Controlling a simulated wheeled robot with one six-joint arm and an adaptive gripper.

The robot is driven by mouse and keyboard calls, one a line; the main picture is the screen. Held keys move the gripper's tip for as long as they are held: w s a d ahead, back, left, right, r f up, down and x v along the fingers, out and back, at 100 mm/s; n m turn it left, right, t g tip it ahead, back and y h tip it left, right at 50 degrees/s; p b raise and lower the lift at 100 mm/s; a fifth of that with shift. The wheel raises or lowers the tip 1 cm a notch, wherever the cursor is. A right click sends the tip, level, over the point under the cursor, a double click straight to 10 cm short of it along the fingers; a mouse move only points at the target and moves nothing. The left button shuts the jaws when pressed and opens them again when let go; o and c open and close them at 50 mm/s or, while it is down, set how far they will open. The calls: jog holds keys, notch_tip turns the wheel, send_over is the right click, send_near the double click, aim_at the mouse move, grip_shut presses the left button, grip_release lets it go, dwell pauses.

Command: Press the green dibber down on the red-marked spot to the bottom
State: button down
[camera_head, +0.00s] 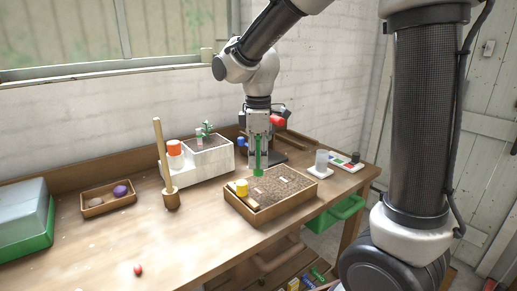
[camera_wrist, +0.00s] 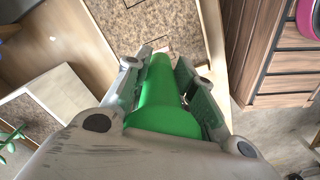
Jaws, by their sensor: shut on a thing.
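My gripper (camera_head: 258,139) is shut on the green dibber (camera_head: 258,160), which hangs upright with its lower end over the back part of the soil tray (camera_head: 262,217). In the wrist view, the dibber (camera_wrist: 165,112) lies between the two fingers of my gripper (camera_wrist: 168,82) and points toward the brown soil. I cannot tell whether its tip touches the soil. The tray has a wooden rim and brown soil with small pale markers. A yellow piece (camera_head: 241,187) stands at its left corner. I cannot make out a red-marked spot; the dibber may hide it.
A red ball (camera_head: 138,270) lies at the front.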

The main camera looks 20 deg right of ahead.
aim_at(258, 173)
jog(key=shift+f, duration=2.6)
jog(key=shift+f, duration=1.45)
jog(key=shift+r, duration=4.5)
